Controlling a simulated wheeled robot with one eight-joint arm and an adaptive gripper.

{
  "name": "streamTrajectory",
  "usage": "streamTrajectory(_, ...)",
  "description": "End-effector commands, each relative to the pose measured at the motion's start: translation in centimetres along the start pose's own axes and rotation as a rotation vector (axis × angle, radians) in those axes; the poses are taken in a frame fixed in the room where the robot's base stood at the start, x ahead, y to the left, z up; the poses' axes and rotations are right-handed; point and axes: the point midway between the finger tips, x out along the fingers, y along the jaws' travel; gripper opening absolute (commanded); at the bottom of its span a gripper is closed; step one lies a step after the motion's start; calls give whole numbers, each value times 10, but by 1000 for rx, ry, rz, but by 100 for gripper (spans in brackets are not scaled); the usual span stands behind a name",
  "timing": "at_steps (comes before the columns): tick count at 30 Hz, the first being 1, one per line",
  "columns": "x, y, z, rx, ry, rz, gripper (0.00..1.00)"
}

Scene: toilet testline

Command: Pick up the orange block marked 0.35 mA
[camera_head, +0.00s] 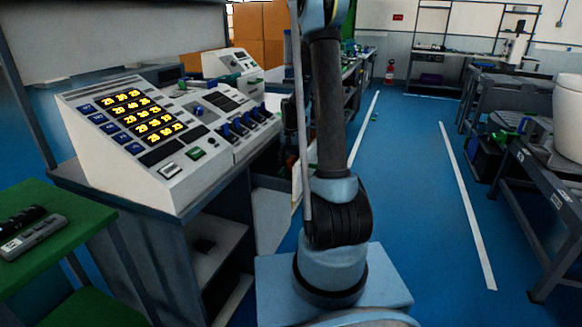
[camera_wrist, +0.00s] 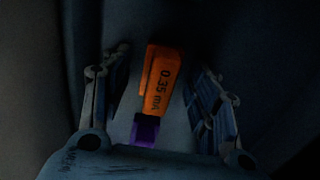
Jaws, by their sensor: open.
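The orange block (camera_wrist: 160,80) marked 0.35 mA shows in the wrist view, upper middle, slightly tilted. A purple part (camera_wrist: 145,130) adjoins its lower end. My gripper (camera_wrist: 165,85) is open, with one finger on each side of the block. A gap shows between the block and each finger, so neither seems to touch it. The surface around the block is dark and bluish. In the head view my arm stands in the middle, and I cannot make out the block or my gripper there.
A white control console (camera_head: 150,140) with yellow lit displays stands on a bench at the left. A workbench with a white toilet bowl (camera_head: 560,115) stands at the right. The blue floor (camera_head: 420,200) between is clear.

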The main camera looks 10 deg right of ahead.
Motion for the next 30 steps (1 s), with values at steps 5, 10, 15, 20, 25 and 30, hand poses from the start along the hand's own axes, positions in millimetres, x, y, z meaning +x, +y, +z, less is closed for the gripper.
streamTrajectory(5,0,0,0,0,0,0,21)
streamTrajectory(10,0,0,0,0,0,0,5)
streamTrajectory(15,0,0,0,0,0,0,5)
streamTrajectory(20,-7,0,0,0,0,0,5)
streamTrajectory(25,-28,0,1,0,0,0,5)
streamTrajectory(30,-58,0,0,0,0,0,5)
